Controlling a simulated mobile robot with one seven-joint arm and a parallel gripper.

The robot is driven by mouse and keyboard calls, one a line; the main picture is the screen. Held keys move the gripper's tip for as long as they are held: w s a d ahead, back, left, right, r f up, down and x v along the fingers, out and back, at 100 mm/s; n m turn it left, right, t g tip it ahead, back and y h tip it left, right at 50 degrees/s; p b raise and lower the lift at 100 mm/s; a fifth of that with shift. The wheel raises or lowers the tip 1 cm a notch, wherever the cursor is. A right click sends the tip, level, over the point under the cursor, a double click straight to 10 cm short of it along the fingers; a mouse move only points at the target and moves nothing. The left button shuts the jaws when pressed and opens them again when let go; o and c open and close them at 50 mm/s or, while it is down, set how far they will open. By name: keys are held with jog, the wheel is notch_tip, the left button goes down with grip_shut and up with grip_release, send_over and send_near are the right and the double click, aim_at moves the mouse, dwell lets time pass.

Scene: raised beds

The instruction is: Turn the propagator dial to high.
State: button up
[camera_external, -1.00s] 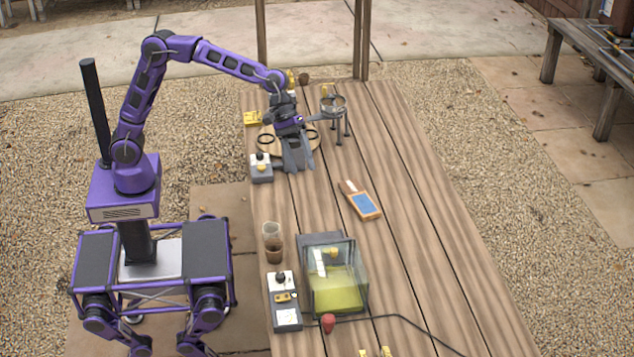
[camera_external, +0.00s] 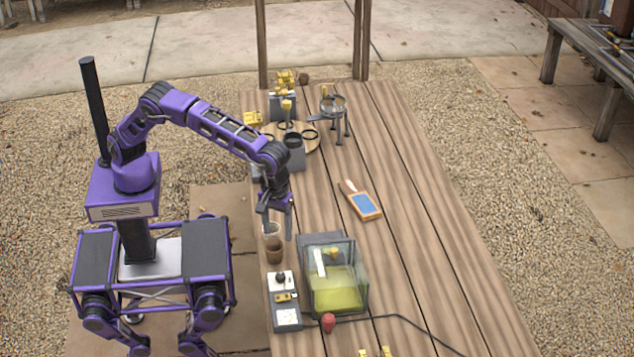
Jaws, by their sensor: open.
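A clear-walled box (camera_external: 351,292) with yellow-green contents, which looks like the propagator, stands on the table at the lower middle. Left of it is a grey control box (camera_external: 286,301) with a white top plate, a black dial (camera_external: 281,278), a small yellow part and a white label. The dial's setting is too small to read. My gripper (camera_external: 277,230) points down with its fingers apart and empty. In the picture it is just above the dial and control box, overlapping the brown pots; its height over the table is hard to tell.
Brown pots (camera_external: 274,252) stand just behind the control box. A red bulb-shaped thing (camera_external: 328,322) and a black cable (camera_external: 410,322) lie in front of the clear box.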

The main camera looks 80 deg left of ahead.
aim_at(280, 275)
notch_tip(280, 275, down, 17)
jog(key=shift+r+b, duration=0.2)
jog(key=shift+b, duration=0.55)
jog(key=shift+c, duration=0.2)
grip_shut()
